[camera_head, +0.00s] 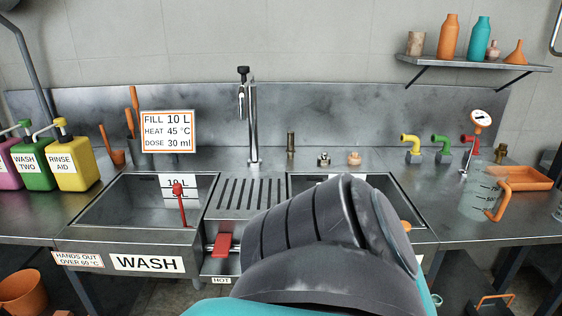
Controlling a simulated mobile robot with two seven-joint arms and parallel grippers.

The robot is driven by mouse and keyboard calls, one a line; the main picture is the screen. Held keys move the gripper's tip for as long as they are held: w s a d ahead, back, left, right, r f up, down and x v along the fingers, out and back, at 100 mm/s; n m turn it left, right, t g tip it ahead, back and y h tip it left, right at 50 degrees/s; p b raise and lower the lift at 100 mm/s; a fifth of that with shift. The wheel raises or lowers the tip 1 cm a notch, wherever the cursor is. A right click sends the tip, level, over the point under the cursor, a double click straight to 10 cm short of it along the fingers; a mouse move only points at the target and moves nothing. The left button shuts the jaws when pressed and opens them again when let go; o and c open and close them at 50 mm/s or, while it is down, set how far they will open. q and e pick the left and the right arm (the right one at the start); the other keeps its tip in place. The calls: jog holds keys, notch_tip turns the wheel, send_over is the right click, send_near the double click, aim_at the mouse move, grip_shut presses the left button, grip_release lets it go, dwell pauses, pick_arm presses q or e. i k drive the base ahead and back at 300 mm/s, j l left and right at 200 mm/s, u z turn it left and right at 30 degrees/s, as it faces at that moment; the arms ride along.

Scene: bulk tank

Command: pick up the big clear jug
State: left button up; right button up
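The big clear jug (477,196) stands upright on the steel counter at the right. It is see-through with dark measuring marks, and its orange handle (499,201) is on its right side. Neither of my grippers shows in this view. A large dark jointed part of my own body fills the lower middle, to the left of the jug, and hides part of the right basin.
A dial thermometer (480,118) rises just behind the jug. An orange tray (520,178) lies to its right. Yellow, green and red taps (411,146) stand behind left. A shelf (478,63) with bottles hangs above.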

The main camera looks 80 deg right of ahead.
aim_at(485, 181)
jog(key=z, duration=3.9)
jog(key=u, duration=0.55)
jog(key=l+u, duration=0.15)
jog(key=u, duration=0.25)
jog(key=i+l+u, duration=0.1)
jog(key=u, duration=0.3)
jog(key=l+u, duration=0.2)
jog(key=u, duration=0.2)
jog(key=l+u, duration=0.35)
jog(key=k+l+u, duration=0.15)
jog(key=l+u, duration=0.2)
jog(key=k+l+u, duration=0.1)
jog(key=l, duration=0.25)
jog(key=k+l+u, duration=0.15)
jog(key=l, duration=0.15)
jog(key=l+u, duration=0.1)
jog(key=l, duration=0.2)
jog(key=k+l, duration=0.2)
jog(key=l, duration=0.25)
jog(key=k+l+u, duration=0.1)
jog(key=k+l, duration=0.15)
jog(key=l, duration=0.15)
